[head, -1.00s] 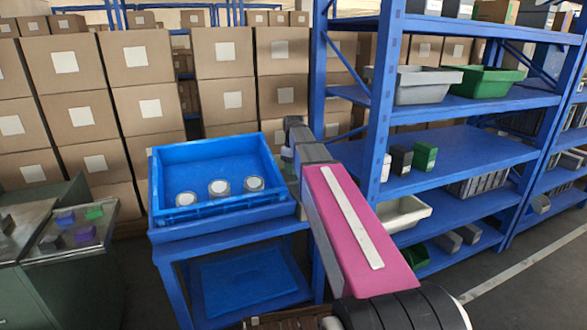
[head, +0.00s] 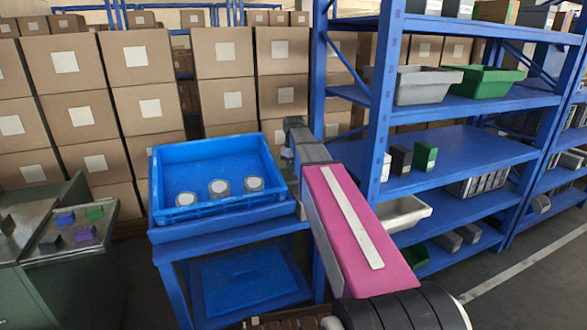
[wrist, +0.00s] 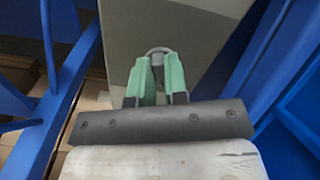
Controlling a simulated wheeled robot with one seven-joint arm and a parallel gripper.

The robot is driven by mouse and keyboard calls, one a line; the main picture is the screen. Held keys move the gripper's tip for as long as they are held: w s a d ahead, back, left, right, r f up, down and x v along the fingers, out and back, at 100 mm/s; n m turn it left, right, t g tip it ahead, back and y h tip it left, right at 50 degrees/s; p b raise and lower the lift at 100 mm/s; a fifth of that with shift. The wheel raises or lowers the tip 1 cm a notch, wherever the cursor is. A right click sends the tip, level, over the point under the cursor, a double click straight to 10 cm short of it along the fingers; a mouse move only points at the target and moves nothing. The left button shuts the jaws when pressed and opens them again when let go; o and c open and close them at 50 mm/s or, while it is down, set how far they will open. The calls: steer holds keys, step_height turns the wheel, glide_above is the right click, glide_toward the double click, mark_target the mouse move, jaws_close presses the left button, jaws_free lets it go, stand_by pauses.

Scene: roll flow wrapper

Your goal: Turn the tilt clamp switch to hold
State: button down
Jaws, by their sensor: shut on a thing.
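In the wrist view my gripper (wrist: 160,92) has two green fingers, shut on a small grey rounded piece (wrist: 159,51) whose top shows between and just beyond the fingertips. It looks like the tilt clamp switch; most of it is hidden by the fingers. A plain grey-beige panel (wrist: 195,25) lies behind it. No label or hold mark can be read, so the switch's setting cannot be told. In the head view my pink-covered arm reaches away to the right of the blue tray, and my fingertips cannot be made out there.
A blue tray (head: 230,208) with three grey rolls (head: 219,187) stands on a blue table (head: 240,235) left of my arm. Blue shelving (head: 450,195) with bins is close on the right. Stacked cartons (head: 150,105) fill the back. Blue bars flank my gripper in the wrist view.

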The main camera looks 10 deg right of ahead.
steer(key=m, duration=1)
steer(key=shift+a, duration=0.15)
steer(key=shift+m, duration=0.5)
steer(key=c, duration=1.1)
jaws_free()
steer(key=shift+c, duration=0.2)
step_height(320, 180, up, 11)
steer(key=shift+f, duration=0.1)
